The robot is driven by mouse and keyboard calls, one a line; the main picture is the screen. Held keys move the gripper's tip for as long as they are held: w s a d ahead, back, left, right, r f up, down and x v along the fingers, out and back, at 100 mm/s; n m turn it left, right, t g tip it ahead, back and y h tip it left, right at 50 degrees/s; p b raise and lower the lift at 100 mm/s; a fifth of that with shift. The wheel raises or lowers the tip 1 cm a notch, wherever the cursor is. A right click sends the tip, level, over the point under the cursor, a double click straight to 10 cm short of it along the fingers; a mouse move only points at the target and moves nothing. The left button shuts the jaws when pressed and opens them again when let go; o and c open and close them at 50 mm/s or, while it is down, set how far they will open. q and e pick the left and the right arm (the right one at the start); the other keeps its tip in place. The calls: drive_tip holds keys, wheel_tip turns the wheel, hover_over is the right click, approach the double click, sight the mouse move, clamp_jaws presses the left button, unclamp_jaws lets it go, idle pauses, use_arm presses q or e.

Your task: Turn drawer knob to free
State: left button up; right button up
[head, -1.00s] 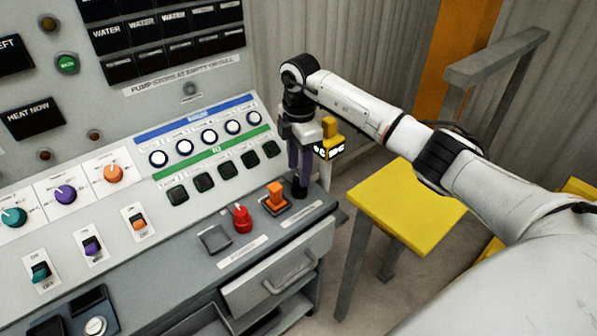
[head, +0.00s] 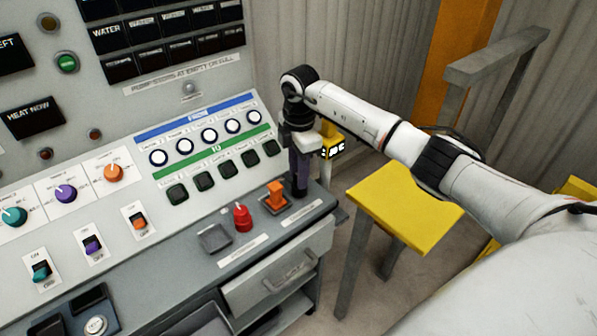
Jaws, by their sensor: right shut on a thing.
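My right gripper (head: 300,186) points straight down at the right end of the console ledge. Its purple-tinted fingers are shut on a small dark knob (head: 300,193) that stands on the ledge, beside the orange switch. The fingers hide most of the knob, so I cannot tell which way it points. The grey drawer (head: 245,290) is below the ledge, with a bar handle (head: 289,277) on its front. My left gripper is not in view.
A red knob (head: 242,217) and an orange switch (head: 275,196) stand left of the gripper. A yellow-topped stand (head: 405,207) is to the right under my right arm. Rows of buttons and dials cover the sloped panel (head: 120,215).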

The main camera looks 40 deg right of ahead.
drive_tip(key=n, duration=0.3)
drive_tip(key=shift+r+n, duration=0.1)
drive_tip(key=shift+n, duration=0.3)
drive_tip(key=n, duration=0.4)
drive_tip(key=shift+n, duration=0.3)
drive_tip(key=n, duration=0.4)
drive_tip(key=shift+d, duration=0.1)
drive_tip(key=n, duration=0.5)
drive_tip(key=shift+s, duration=0.1)
drive_tip(key=shift+n+b, duration=0.3)
drive_tip(key=o, duration=1)
drive_tip(key=shift+o, duration=0.2)
wheel_tip(320, 180, up, 10)
drive_tip(key=shift+d+b, duration=0.2)
drive_tip(key=shift+b, duration=0.2)
